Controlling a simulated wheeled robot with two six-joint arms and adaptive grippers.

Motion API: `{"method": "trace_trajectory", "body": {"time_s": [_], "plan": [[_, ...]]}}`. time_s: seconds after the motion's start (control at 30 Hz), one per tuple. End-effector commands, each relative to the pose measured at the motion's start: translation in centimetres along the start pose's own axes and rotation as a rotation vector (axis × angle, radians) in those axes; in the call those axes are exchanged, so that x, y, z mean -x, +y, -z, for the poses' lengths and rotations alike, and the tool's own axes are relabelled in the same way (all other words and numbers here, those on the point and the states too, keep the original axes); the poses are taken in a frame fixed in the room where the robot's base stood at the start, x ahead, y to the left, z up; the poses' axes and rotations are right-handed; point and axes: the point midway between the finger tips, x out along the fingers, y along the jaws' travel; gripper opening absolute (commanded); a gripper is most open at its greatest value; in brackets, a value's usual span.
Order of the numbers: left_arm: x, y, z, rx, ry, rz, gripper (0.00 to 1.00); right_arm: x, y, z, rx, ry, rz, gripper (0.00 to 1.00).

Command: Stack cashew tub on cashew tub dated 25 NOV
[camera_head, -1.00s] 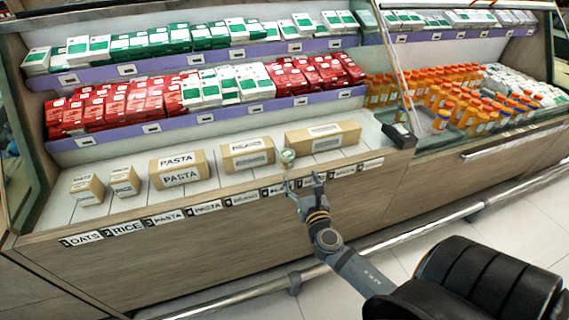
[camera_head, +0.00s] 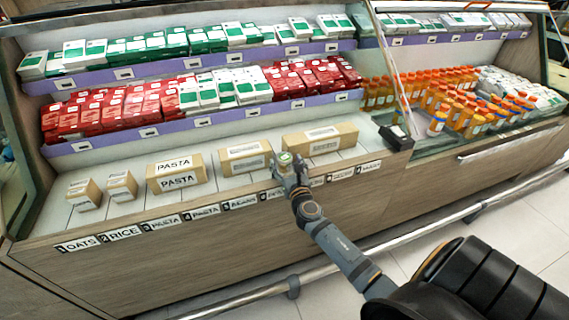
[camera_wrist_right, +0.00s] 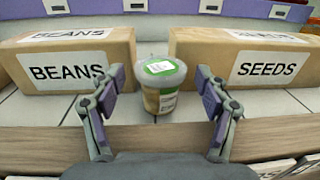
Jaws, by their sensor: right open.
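One tub (camera_wrist_right: 159,88) with a green-and-white label on its lid stands upright on the counter between two cardboard boxes in the right wrist view. It also shows in the head view (camera_head: 285,158), partly behind my gripper. It may be a stack of tubs; I cannot tell, and no date is readable. My right gripper (camera_wrist_right: 161,92) is open, with its purple-padded fingers on either side of the tub and gaps visible between pads and tub. It also shows in the head view (camera_head: 288,172). My left gripper is not in view.
A BEANS box (camera_wrist_right: 70,60) stands left of the tub and a SEEDS box (camera_wrist_right: 250,60) right of it. PASTA boxes (camera_head: 178,173) and smaller boxes (camera_head: 86,194) stand further left. A rail (camera_head: 380,243) runs along the counter's front. Shelves of packs are behind.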

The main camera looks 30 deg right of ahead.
Motion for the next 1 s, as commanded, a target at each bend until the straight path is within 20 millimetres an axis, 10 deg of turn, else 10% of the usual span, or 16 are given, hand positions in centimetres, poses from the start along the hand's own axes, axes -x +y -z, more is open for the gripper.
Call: {"method": "trace_trajectory", "body": {"time_s": [0.27, 0.67, 1.0], "plan": [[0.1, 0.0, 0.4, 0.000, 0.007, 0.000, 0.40, -0.3, 0.0, 0.0, 0.001, 0.000, -0.001, 0.72], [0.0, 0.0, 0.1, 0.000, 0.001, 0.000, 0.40, -0.3, 0.0, 0.0, 0.000, 0.000, -0.001, 0.18], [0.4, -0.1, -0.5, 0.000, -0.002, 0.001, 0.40, -0.3, 0.0, -1.1, 0.001, -0.002, -0.001, 0.18]]}}
